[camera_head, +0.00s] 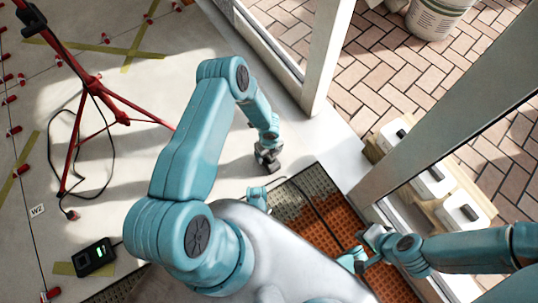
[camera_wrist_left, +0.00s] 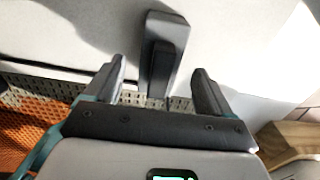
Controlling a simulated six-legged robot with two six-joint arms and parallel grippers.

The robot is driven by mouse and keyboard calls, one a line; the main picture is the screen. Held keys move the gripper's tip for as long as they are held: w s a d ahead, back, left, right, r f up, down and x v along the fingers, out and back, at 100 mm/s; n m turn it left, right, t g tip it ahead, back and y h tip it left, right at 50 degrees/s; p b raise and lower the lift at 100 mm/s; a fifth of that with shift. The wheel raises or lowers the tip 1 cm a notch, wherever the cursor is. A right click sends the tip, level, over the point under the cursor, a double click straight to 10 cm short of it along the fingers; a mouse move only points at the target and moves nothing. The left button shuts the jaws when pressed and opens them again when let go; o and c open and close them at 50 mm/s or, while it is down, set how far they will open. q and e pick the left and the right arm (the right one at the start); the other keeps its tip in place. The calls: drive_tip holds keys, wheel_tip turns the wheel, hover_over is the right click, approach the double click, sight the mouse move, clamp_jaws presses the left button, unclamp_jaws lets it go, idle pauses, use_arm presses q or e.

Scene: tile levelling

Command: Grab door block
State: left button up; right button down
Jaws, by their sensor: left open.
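The door block is a dark grey wedge-like piece (camera_wrist_left: 166,42) on the pale floor, seen in the left wrist view. It lies just ahead of my left gripper, its near end between the two fingers. My left gripper (camera_wrist_left: 159,68) is open, with one finger on each side and a visible gap to the block. In the head view my left gripper (camera_head: 268,158) is low near the floor by the glass door frame, and the block is hard to tell from the dark fingers. A teal limb of mine comes in from the right; I cannot make out right gripper jaws on it.
An orange and grey grated mat (camera_head: 325,215) lies beside the doorway. A door frame post (camera_head: 328,60) stands right of the gripper. A red tripod (camera_head: 93,85) with a loose cable stands at left. Wooden crates with white items (camera_head: 430,180) are outside on brick paving.

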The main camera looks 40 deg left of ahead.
use_arm(q)
drive_tip(key=shift+f, duration=0.7)
drive_tip(key=shift+r, duration=0.15)
use_arm(e)
drive_tip(key=shift+w+f, duration=0.25)
drive_tip(key=shift+f, duration=0.05)
